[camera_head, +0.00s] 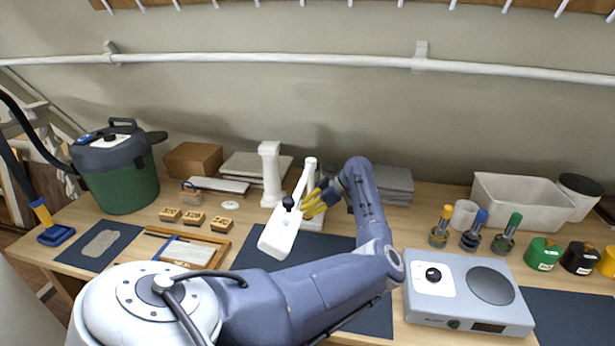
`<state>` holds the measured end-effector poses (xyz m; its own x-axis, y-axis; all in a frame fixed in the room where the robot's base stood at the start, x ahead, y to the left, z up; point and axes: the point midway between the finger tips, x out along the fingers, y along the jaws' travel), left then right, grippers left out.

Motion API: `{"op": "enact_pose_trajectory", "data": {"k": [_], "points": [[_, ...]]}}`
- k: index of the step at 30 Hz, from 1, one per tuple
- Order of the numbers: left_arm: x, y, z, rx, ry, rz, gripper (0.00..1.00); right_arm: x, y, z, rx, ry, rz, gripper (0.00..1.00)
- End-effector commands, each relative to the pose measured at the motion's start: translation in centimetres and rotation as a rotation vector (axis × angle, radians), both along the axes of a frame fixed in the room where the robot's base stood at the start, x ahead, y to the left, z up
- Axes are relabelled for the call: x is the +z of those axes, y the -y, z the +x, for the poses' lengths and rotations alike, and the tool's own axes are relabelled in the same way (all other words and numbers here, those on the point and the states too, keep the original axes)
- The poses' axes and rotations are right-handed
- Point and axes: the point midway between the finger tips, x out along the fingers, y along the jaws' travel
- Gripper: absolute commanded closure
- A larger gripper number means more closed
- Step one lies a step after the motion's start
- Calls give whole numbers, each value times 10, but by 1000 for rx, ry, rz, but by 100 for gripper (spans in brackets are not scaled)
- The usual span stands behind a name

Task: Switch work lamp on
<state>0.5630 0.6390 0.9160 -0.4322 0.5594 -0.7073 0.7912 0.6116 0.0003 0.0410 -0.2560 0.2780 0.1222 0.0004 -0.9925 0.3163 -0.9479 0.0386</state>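The white work lamp stands in the middle of the table. Its flat lamp head (279,233) is tilted down toward the front over a dark mat, with a small black knob at its upper end. Its thin white arm (305,177) rises behind the head to a rounded joint. My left gripper (314,202) has yellow fingers pointing left, close to the right of the black knob and in front of the lamp's lower stem and base. I cannot tell whether the fingers touch the lamp or how far apart they are. My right gripper is not in view.
My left arm covers much of the front middle. A grey device (466,293) with a dark round plate stands at right, near several bottles. A white column (270,172) stands just left of the lamp.

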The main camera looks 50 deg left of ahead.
Motion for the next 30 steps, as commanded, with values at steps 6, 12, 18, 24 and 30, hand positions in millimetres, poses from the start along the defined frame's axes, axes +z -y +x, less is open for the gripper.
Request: {"op": "enact_pose_trajectory", "data": {"k": [6, 12, 18, 24, 30], "points": [[0, 0, 0, 0, 0, 0, 100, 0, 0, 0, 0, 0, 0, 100], [-9, 0, 0, 1, -1, -2, 100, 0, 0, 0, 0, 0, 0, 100], [-19, 0, 0, 1, 0, -1, 100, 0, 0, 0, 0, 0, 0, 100], [-20, 1, 0, 0, 0, -4, 100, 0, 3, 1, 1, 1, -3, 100], [-9, 10, 7, -1, 1, -4, 100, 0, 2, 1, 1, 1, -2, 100]]}}
